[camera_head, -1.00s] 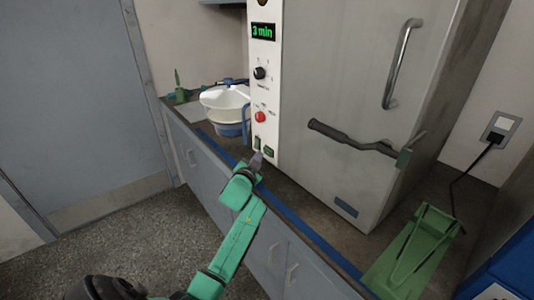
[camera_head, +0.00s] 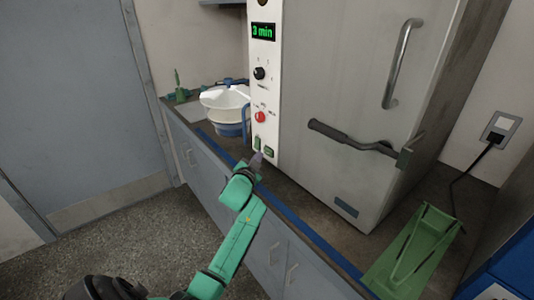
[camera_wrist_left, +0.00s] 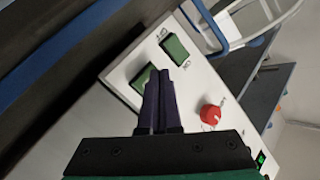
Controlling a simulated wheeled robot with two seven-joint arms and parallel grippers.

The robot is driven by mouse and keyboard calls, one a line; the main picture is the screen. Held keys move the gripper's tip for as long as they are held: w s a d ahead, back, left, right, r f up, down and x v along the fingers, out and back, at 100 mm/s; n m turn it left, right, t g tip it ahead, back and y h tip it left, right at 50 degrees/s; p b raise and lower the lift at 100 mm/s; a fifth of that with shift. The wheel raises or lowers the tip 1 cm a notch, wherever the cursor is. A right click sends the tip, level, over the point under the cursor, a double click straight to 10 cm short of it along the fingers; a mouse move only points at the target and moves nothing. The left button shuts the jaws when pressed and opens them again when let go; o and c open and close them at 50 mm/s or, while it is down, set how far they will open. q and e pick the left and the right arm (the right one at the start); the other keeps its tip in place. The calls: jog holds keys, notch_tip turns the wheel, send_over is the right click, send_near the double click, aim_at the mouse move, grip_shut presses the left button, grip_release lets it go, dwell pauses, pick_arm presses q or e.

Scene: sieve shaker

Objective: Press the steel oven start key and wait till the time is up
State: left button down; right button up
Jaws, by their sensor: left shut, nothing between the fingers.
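The steel oven (camera_head: 345,100) stands on the bench with its door shut. Its white control panel (camera_head: 264,90) has a display (camera_head: 263,32) reading "3 min" in green. Two green keys sit low on the panel, one at left (camera_head: 257,142) and one at right (camera_head: 269,152). In the left wrist view they appear as an upper key (camera_wrist_left: 174,48) and a lower key (camera_wrist_left: 143,76). My left gripper (camera_head: 257,157) is shut and empty, its tips at the lower key, partly covering it. I cannot tell whether they touch it. My right gripper is not in view.
A red knob (camera_head: 260,117) and a black knob (camera_head: 260,73) sit above the keys. A white bowl-like vessel (camera_head: 224,98) stands left of the oven. A dark lever handle (camera_head: 350,138) sticks out from the door. A green stand (camera_head: 415,250) lies at the right.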

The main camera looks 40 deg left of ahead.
pick_arm(q)
jog(key=shift+w, duration=0.15)
jog(key=shift+w+d, duration=0.15)
jog(key=shift+w, duration=0.15)
jog(key=shift+w+d+b, duration=0.1)
jog(key=shift+w+b, duration=0.3)
jog(key=shift+b, duration=0.05)
dwell(0.6)
jog(key=shift+s+p, duration=0.6)
jog(key=shift+s+a, duration=0.25)
